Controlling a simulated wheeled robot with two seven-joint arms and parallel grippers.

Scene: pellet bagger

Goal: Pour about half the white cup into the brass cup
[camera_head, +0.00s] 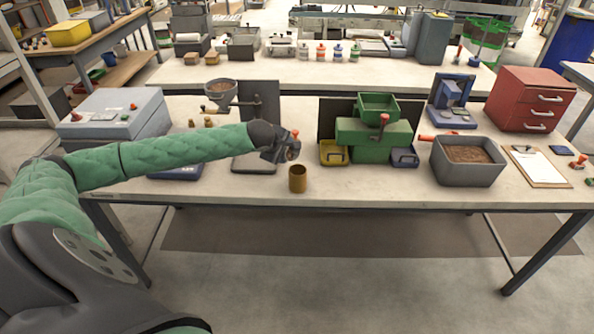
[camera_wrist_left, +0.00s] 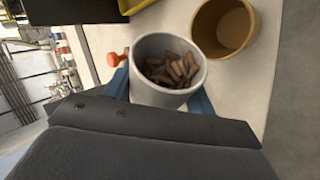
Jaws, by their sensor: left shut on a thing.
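The brass cup (camera_head: 297,179) stands upright on the workbench near its front edge. In the left wrist view the brass cup (camera_wrist_left: 224,27) is beside the white cup, and its inside shows no pellets. My left gripper (camera_head: 288,150) is above and slightly left of the brass cup. It is shut on the white cup (camera_wrist_left: 165,98), with a blue finger on each side of it. The white cup holds brown pellets (camera_wrist_left: 172,69). In the head view the white cup is mostly hidden by the gripper. My right gripper is not in view.
A green machine (camera_head: 372,140) with yellow and blue trays stands right of the brass cup. A grey bin (camera_head: 466,176) of brown pellets is farther right. A scale-like stand (camera_head: 255,140) is behind my left gripper. The bench front around the brass cup is clear.

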